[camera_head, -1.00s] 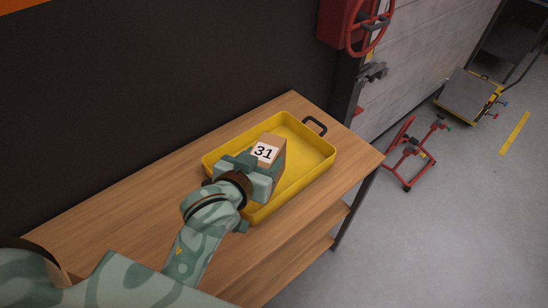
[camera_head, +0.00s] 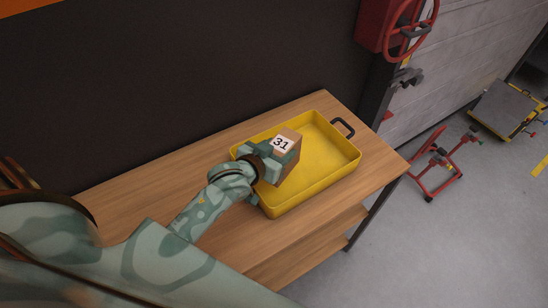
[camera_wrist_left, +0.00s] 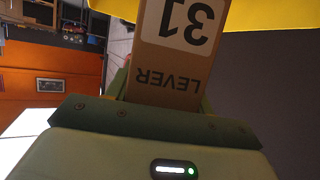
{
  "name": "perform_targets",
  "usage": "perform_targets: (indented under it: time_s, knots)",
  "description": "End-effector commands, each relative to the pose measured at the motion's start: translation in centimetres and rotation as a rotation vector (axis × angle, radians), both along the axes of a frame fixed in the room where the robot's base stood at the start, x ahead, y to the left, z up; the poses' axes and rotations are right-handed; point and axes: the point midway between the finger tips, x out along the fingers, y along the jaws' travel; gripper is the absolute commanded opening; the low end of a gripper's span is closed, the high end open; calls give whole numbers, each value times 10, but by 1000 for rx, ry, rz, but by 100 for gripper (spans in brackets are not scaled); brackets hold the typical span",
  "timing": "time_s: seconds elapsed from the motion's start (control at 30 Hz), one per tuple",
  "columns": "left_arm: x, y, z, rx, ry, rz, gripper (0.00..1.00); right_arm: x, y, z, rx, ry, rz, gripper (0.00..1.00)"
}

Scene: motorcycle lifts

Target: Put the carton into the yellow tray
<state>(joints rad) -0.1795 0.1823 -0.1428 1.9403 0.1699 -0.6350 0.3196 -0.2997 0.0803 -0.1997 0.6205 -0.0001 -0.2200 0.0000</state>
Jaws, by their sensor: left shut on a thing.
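The carton (camera_head: 287,143) is a brown box with a white label reading 31. My left gripper (camera_head: 273,160) is shut on it and holds it over the left part of the yellow tray (camera_head: 328,183). In the left wrist view the carton (camera_wrist_left: 168,82) shows the words LEVER and 31 upside down between the fingers. The tray's yellow also shows at the top right there. Whether the carton's underside touches the tray floor is hidden. The right part of the tray is empty. My right gripper is not in view.
The tray stands on a wooden workbench (camera_head: 139,187) with a lower shelf, against a dark wall. The tray's black handle (camera_head: 343,127) points to the back right. A red stand (camera_head: 432,165) and a wheeled platform (camera_head: 505,108) are on the floor at the right.

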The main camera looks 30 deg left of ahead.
Motion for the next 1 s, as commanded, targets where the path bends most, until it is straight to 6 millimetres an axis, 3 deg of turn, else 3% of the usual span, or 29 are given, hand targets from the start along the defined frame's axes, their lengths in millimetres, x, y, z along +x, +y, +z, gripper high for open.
perform_targets:
  time_s: [0.2, 0.37, 0.6, 0.97, 1.0]
  knots:
    - [15, 16, -27, 3, -2, -1, 24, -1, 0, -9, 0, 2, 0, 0]
    - [20, 21, -34, 2, -2, -1, 24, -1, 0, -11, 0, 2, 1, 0]
    - [22, 24, -67, 0, -1, 0, 24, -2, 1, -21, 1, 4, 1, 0]
    - [22, 24, -70, 1, -2, 0, 24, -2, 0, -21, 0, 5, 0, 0]
    - [21, 24, -72, 1, -1, 0, 55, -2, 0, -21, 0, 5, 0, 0]
